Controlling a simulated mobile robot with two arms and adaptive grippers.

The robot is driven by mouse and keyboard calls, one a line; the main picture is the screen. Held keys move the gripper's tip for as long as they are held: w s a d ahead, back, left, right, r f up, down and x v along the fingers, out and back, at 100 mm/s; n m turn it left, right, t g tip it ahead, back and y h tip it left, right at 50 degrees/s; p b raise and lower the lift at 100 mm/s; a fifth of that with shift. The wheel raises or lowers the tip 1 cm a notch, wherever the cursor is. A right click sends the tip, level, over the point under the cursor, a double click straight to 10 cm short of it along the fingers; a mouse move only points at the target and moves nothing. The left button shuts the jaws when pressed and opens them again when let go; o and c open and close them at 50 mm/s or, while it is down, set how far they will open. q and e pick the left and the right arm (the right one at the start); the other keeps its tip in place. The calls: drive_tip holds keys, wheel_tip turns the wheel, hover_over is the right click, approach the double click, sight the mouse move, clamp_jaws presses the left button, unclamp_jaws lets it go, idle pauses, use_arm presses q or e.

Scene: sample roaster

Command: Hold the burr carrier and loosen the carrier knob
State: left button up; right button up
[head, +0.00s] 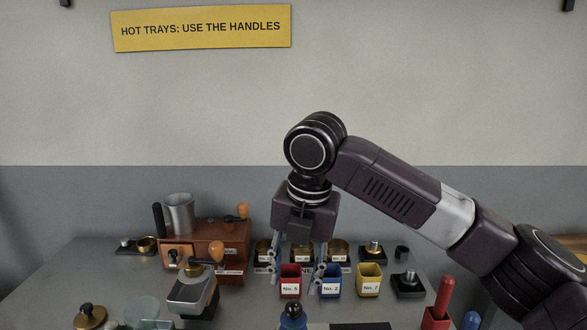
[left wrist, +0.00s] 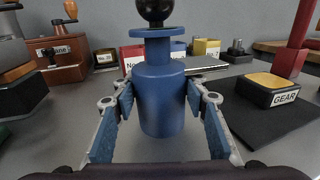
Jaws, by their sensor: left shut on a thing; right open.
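The burr carrier, a blue cylinder (left wrist: 160,98) with a flange on top, stands upright in the left wrist view. Its black ball knob (left wrist: 155,10) sits above the flange, cut off by the top edge. My left gripper (left wrist: 160,110) is shut on the blue body, one finger at each side. In the head view the carrier (head: 293,318) shows at the front edge, its lower part cut off; my left gripper is not seen there. My right gripper (head: 296,276) is open and points down, behind the carrier in the picture, its fingers overlapping the bin area.
Red (head: 290,287), blue (head: 331,288) and yellow (head: 369,287) bins stand mid-table behind the carrier. A wooden grinder box (head: 222,247) is at left. A pad labelled GEAR (left wrist: 275,90) and a red handle (head: 443,300) are at right.

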sight(293, 303)
drive_tip(key=m, duration=0.3)
drive_tip(key=shift+s+m, duration=0.1)
drive_tip(key=shift+m, duration=0.3)
drive_tip(key=m, duration=0.5)
drive_tip(key=shift+s+r, duration=0.1)
drive_tip(key=m, duration=0.7)
drive_tip(key=shift+s+a+r+m+h, duration=0.1)
drive_tip(key=shift+m+h, duration=0.2)
drive_tip(key=m, duration=0.5)
drive_tip(key=shift+s, duration=0.1)
drive_tip(key=m, duration=0.3)
drive_tip(key=shift+m, duration=0.3)
drive_tip(key=m, duration=0.3)
drive_tip(key=shift+s+r+m, duration=0.1)
drive_tip(key=shift+m, duration=0.2)
drive_tip(key=m, duration=0.4)
drive_tip(key=shift+f+h, duration=0.3)
drive_tip(key=shift+w+f, duration=0.2)
drive_tip(key=shift+f, duration=0.85)
drive_tip(key=shift+w+f, duration=0.25)
drive_tip(key=shift+f, duration=0.75)
drive_tip(key=shift+w+f, duration=0.2)
drive_tip(key=shift+f, duration=0.85)
